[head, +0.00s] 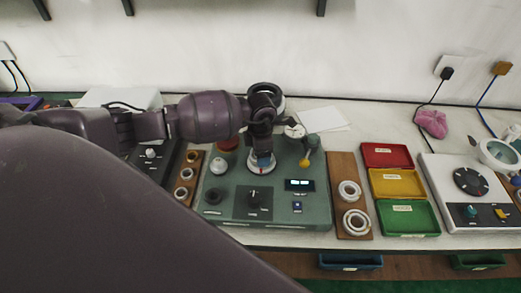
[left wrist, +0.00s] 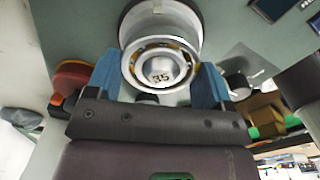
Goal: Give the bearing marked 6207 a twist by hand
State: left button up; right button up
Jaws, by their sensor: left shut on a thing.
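A bearing ring (left wrist: 158,50) with a pale outer ring and visible balls sits around a light post whose end reads "35" in the left wrist view. The number 6207 cannot be read on it. My left gripper (left wrist: 155,78) has its blue fingers on both sides of this bearing, shut on it. In the head view my left gripper (head: 262,160) points down over the green tester, and the bearing is mostly hidden by it. Other bearing rings lie on wooden boards: two on the right board (head: 343,170), several on the left board (head: 177,208). My right gripper is not in view.
The green tester (head: 228,202) has a dark knob (head: 253,197), a lit display (head: 299,184) and a yellow-tipped part (head: 304,162) close to my gripper. Red (head: 369,147), yellow (head: 420,175) and green (head: 432,206) trays stand at right, beside a white device (head: 435,170).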

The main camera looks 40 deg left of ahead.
pick_arm(q)
jog(key=shift+n, duration=0.5)
jog(key=shift+n+p, duration=0.3)
jog(key=shift+n, duration=0.8)
jog(key=o, duration=1.1)
